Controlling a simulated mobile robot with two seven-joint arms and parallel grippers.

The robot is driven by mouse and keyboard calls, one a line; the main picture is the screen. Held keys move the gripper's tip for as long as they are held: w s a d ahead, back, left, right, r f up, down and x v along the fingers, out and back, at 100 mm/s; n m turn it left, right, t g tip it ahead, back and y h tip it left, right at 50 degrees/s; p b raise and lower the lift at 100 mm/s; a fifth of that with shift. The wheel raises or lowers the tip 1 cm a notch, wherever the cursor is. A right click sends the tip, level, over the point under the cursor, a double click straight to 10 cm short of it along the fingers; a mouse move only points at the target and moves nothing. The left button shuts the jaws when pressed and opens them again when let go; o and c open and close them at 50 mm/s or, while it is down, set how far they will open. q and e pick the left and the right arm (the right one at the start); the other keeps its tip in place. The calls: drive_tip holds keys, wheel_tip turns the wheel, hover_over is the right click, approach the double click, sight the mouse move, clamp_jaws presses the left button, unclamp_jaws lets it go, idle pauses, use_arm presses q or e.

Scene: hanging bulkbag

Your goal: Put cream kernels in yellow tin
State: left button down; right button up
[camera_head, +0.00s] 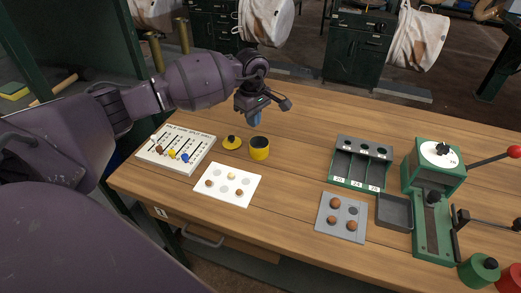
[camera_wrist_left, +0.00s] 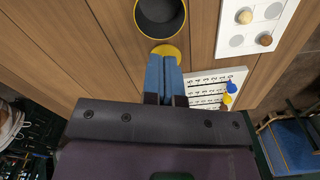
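The yellow tin (camera_head: 259,149) stands open on the bench with a dark inside; it also shows at the top of the left wrist view (camera_wrist_left: 160,12). Its yellow lid (camera_head: 231,143) with a black knob lies just left of it. The cream kernel also shows in the left wrist view (camera_wrist_left: 245,16). My left gripper (camera_head: 254,119) hangs above and behind the tin, its blue fingers (camera_wrist_left: 164,70) together with nothing visible between them. My right gripper is out of view.
A white slider board (camera_head: 176,152) lies left of the card. At right are a green compartment rack (camera_head: 361,162), a grey plate with brown kernels (camera_head: 341,220), a grey tray (camera_head: 394,212) and a green press (camera_head: 432,180) with a red-knobbed lever. The middle bench is clear.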

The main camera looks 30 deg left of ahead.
use_arm(q)
drive_tip(key=shift+f, duration=0.85)
wheel_tip(320, 180, down, 3)
drive_tip(key=shift+r+b, duration=0.15)
drive_tip(key=shift+b, duration=0.5)
drive_tip(key=shift+f, duration=0.6)
drive_tip(key=c, duration=1.8)
unclamp_jaws()
drive_tip(key=shift+c, duration=0.2)
drive_tip(key=o, duration=0.5)
drive_tip(key=shift+r, duration=0.15)
